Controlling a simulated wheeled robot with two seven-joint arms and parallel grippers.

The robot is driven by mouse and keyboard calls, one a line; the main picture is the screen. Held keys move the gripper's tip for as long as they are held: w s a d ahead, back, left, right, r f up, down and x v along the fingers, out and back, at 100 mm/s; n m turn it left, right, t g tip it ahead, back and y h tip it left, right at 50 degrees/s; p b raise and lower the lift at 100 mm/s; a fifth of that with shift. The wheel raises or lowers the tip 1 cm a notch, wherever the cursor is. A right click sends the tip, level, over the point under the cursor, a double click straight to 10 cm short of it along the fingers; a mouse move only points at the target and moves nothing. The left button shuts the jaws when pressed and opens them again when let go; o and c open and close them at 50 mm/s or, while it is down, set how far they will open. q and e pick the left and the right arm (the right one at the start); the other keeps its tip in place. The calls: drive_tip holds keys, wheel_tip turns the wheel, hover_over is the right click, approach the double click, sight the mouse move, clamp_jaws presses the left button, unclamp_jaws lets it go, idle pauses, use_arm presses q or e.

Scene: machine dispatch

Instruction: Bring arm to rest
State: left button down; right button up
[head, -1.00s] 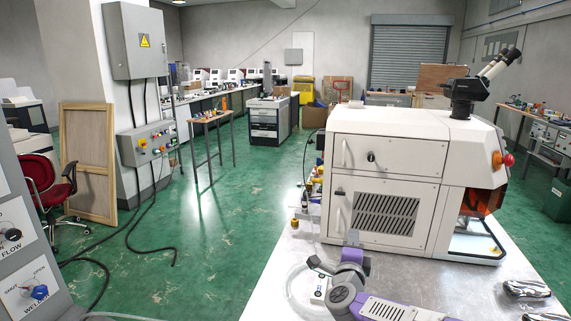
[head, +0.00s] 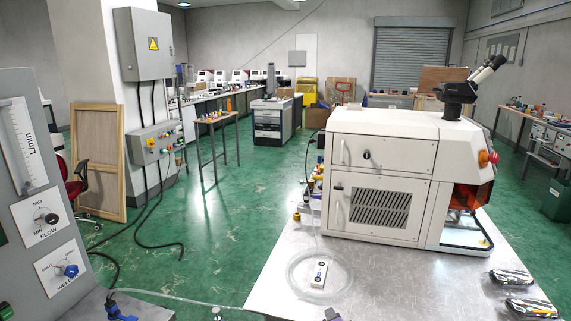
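Only a small grey and purple piece of my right arm (head: 333,314) shows at the bottom edge of the head view, over the front of the metal table (head: 392,285). Whether its gripper is open or shut cannot be made out. My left arm and gripper are out of view. A small white device with dark buttons (head: 320,273) lies on the table, inside a loop of clear hose (head: 291,277). The visible arm piece is in front of the device and apart from it.
A white machine with a microscope eyepiece (head: 384,150) stands on the table. Two shiny dark packs (head: 511,279) lie at the right. A grey panel with FLOW and WELD knobs (head: 42,190) stands at the left. Green floor (head: 215,215) is open between the panel and the table.

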drive_tip(key=s+a+f+n+g+y+p, duration=0.15)
drive_tip(key=s+f+n+g, duration=0.25)
drive_tip(key=s+f, duration=0.55)
drive_tip(key=s+a+f+n+g+y, duration=0.1)
drive_tip(key=s+f+n+g, duration=0.2)
drive_tip(key=s, duration=0.9)
drive_tip(key=s+a+f+n+g+y+p, duration=0.1)
drive_tip(key=s+f+n+g, duration=0.2)
drive_tip(key=s+f, duration=0.7)
drive_tip(key=s+g, duration=0.2)
drive_tip(key=shift+s+a+g, duration=0.25)
drive_tip(key=shift+g, duration=0.05)
drive_tip(key=shift+y, duration=0.25)
